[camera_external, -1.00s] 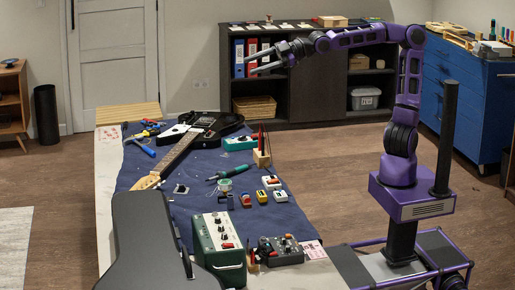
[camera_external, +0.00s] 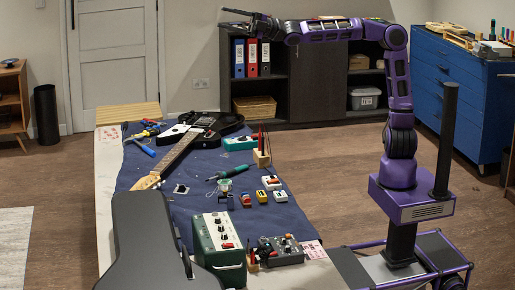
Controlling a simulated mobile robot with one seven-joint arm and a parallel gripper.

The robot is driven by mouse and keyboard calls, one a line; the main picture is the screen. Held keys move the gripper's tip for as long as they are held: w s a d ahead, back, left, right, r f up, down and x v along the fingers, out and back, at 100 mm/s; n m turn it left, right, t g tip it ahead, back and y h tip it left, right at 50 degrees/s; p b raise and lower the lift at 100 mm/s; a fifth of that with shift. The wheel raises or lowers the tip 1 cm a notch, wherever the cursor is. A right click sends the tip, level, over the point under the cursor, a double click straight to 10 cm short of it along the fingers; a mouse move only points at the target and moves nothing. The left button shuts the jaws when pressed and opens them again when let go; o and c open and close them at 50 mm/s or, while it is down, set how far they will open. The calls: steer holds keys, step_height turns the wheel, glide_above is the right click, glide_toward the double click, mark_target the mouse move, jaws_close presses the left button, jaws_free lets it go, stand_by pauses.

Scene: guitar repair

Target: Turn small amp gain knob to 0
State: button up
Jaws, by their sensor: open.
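The small amp is probably the green box (camera_external: 220,243) with a pale front panel and several knobs, at the near end of the workbench. Its knobs are too small to tell which is the gain knob or where it points. My gripper (camera_external: 228,17) is high above the far part of the bench, in front of the dark cabinet and wall, pointing left. It is open and holds nothing that I can see. It is far from the green box and touches nothing.
A dark pedal unit (camera_external: 280,250) stands right of the green box. A black guitar case (camera_external: 150,245) stands to its left. A black guitar (camera_external: 195,135), small pedals (camera_external: 270,182), a green-handled tool (camera_external: 228,172) and a pen holder (camera_external: 262,157) lie on the blue mat (camera_external: 205,190).

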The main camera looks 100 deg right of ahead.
steer(key=w+a+f+n+g+h, duration=0.1)
steer(key=w+a+f+n+g, duration=0.15)
steer(key=a, duration=0.55)
steer(key=w+a+f+m+g+h+p, duration=0.1)
steer(key=w+a+f+g, duration=0.2)
steer(key=f, duration=0.7)
steer(key=w+a+f+m+g+h, duration=0.1)
steer(key=a+f+g+h, duration=0.3)
steer(key=f, duration=0.7)
steer(key=s+a+f+g+y, duration=0.1)
steer(key=s+a+f+g, duration=0.2)
steer(key=f, duration=1)
steer(key=s+a+f+g+y, duration=0.1)
steer(key=s+a+f+g, duration=0.2)
steer(key=f, duration=1)
steer(key=s+a+f+m+g+y, duration=0.1)
steer(key=s+a+f+g, duration=0.2)
steer(key=s+f+g, duration=0.3)
steer(key=shift+s+f, duration=0.5)
steer(key=shift+f, duration=0.65)
steer(key=shift+s+f, duration=0.55)
steer(key=shift+f, duration=0.65)
steer(key=shift+s+f, duration=0.5)
steer(key=shift+f, duration=0.65)
steer(key=shift+f+t+b, duration=0.25)
steer(key=shift+t+b, duration=0.1)
steer(key=shift+b, duration=0.5)
steer(key=shift+r+t+b, duration=0.15)
steer(key=shift+t+b, duration=0.35)
steer(key=shift+b, duration=0.6)
